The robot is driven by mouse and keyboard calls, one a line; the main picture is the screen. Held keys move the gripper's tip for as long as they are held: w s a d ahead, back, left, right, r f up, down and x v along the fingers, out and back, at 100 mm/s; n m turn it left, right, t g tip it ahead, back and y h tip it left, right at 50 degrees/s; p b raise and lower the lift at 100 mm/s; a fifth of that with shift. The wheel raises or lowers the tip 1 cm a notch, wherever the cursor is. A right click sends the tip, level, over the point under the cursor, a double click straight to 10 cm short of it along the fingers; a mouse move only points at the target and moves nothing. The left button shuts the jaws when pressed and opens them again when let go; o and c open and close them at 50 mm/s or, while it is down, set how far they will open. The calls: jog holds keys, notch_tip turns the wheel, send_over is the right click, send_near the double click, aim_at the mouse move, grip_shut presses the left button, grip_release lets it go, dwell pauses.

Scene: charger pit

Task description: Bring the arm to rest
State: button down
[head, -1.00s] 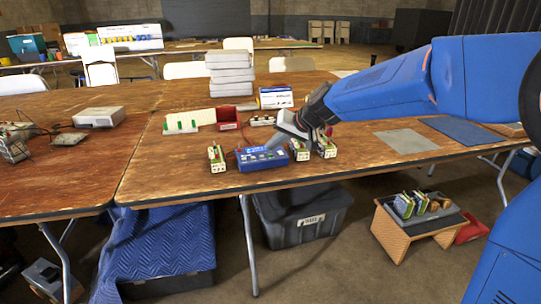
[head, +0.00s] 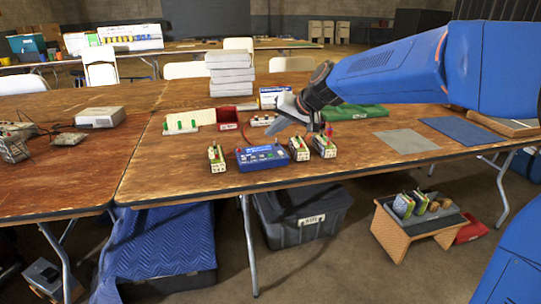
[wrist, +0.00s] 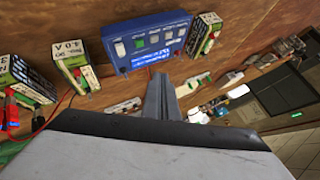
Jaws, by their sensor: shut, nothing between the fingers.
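My blue arm (head: 400,72) reaches in from the right in the head view. My gripper (head: 275,127) is shut and empty, held above the table just behind the blue charger (head: 262,158). Its closed fingers show in the wrist view (wrist: 160,95), pointing toward the blue charger (wrist: 150,44). A battery pack (head: 216,158) stands left of the charger, and two more, a near one (head: 299,149) and a farther one (head: 324,147), stand to its right. Red clips on a lead (wrist: 11,108) touch or overlap a pack at the left of the wrist view.
The wooden table (head: 170,165) also holds a red bin (head: 228,117), a stack of white boxes (head: 231,72), a green mat (head: 358,112) and a grey mat (head: 406,140). A low stand (head: 400,240) and a dark tote (head: 300,222) are on the floor.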

dwell(0.3)
jog(key=s+d+f+h, duration=0.2)
jog(key=s+d+f, duration=0.2)
jog(key=s+d, duration=0.6)
jog(key=s+d+f+m+h, duration=0.1)
jog(key=s+d+f, duration=0.3)
jog(key=s+d, duration=0.7)
jog(key=s+d+f+h, duration=0.3)
jog(key=s+d, duration=0.7)
jog(key=s, duration=0.8)
jog(key=shift+d+f+g+h, duration=0.25)
jog(key=shift+f+g+h, duration=0.15)
jog(key=shift+h, duration=0.2)
